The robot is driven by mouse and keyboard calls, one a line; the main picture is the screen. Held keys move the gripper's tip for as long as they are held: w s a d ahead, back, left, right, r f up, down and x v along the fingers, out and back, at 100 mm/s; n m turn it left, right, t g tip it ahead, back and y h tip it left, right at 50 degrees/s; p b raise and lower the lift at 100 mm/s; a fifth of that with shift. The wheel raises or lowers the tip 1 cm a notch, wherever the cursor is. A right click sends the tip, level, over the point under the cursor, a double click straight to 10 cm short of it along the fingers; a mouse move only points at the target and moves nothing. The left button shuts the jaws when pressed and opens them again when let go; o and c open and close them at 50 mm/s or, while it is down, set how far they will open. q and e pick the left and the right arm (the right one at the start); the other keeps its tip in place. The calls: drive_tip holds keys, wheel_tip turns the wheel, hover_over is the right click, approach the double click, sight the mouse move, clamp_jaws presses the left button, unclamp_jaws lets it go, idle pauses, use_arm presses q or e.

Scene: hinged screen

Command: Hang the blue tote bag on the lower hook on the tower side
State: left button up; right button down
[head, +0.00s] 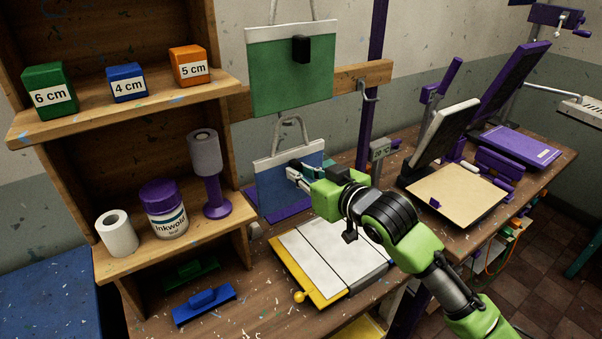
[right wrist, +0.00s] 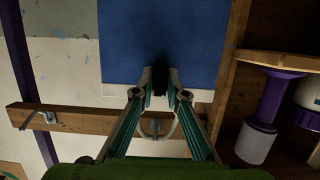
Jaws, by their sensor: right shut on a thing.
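The blue tote bag (head: 275,188) has a white top band and pale handles (head: 291,128). It is upright below the green bag, beside the shelf tower. My right gripper (head: 294,171) is shut on the small black block on its front. In the right wrist view the fingertips (right wrist: 160,80) close on this dark block against the blue cloth (right wrist: 122,40). The handle loop (right wrist: 156,130) lies in front of the wooden rail there. I cannot tell whether it is over a hook; the lower hook on the tower side is not clearly visible. My left gripper is not in view.
A green bag (head: 275,80) hangs above the blue one. The wooden rail (head: 345,82) carries a metal hook (head: 368,90) farther right. The shelf tower (head: 130,105) stands left with blocks and rolls. A yellow-edged board (head: 320,290) lies on the bench below.

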drive_tip(key=shift+w+a, duration=0.1)
drive_tip(key=shift+f+b+x, duration=0.25)
drive_tip(key=shift+b+x, duration=0.05)
drive_tip(key=shift+x, duration=0.9)
drive_tip(key=shift+f, duration=0.4)
drive_tip(key=c, duration=2.1)
unclamp_jaws()
drive_tip(key=shift+c, duration=0.2)
drive_tip(key=shift+o, duration=1.1)
